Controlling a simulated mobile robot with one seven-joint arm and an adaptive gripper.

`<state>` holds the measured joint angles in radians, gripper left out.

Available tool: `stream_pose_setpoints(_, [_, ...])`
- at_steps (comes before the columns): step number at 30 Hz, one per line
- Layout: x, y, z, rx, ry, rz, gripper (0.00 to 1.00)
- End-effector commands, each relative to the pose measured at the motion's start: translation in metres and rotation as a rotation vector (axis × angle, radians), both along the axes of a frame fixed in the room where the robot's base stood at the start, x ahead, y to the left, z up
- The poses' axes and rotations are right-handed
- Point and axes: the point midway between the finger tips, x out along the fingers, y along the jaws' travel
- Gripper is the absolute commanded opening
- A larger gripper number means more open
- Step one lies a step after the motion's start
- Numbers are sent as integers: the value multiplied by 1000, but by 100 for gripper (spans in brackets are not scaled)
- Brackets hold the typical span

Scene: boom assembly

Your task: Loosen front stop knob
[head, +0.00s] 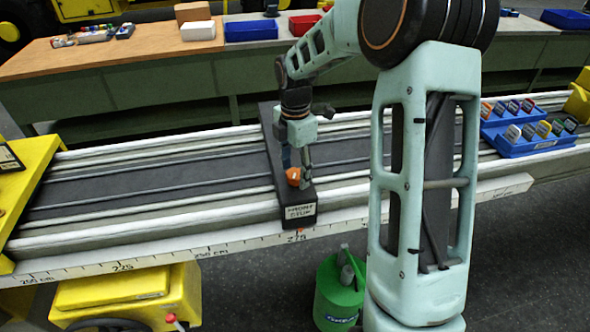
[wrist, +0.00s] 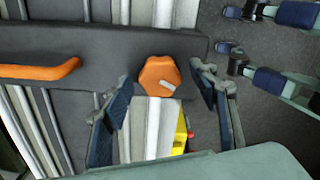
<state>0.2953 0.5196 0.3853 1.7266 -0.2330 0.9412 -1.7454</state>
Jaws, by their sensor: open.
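The front stop (head: 270,135) is a dark bar lying across the rail bed, with a pale label (head: 300,212) on its near end. Its orange knob (head: 293,173) shows just at my gripper (head: 296,160) in the head view. In the wrist view the lobed orange knob (wrist: 158,72) sits on the dark bar (wrist: 215,45), with a pale pointer mark on it. My gripper (wrist: 162,75) is open, with one blue-padded finger on each side of the knob. Gaps show between the fingers and the knob. Whether the fingertips are level with it, I cannot tell.
An orange handle (wrist: 40,70) stands on the bar left of the knob. Blue bins (head: 525,140) of small items sit on the rails at right. A green can (head: 338,295) stands on the floor in front. A long workbench (head: 150,75) runs behind.

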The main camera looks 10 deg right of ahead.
Motion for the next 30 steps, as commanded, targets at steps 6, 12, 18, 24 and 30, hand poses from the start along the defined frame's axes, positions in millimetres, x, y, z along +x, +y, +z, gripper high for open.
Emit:
stream_pose_setpoints(6, [2, 0, 33, 0, -8, 0, 54])
stream_pose_setpoints(12, [1, 0, 76, -1, -7, -1, 54])
stream_pose_setpoints(18, [1, 0, 107, 0, -4, 0, 54])
stream_pose_setpoints(24, [0, 0, 118, 0, -2, 1, 54])
stream_pose_setpoints(30, [0, 0, 119, 1, -2, 1, 54])
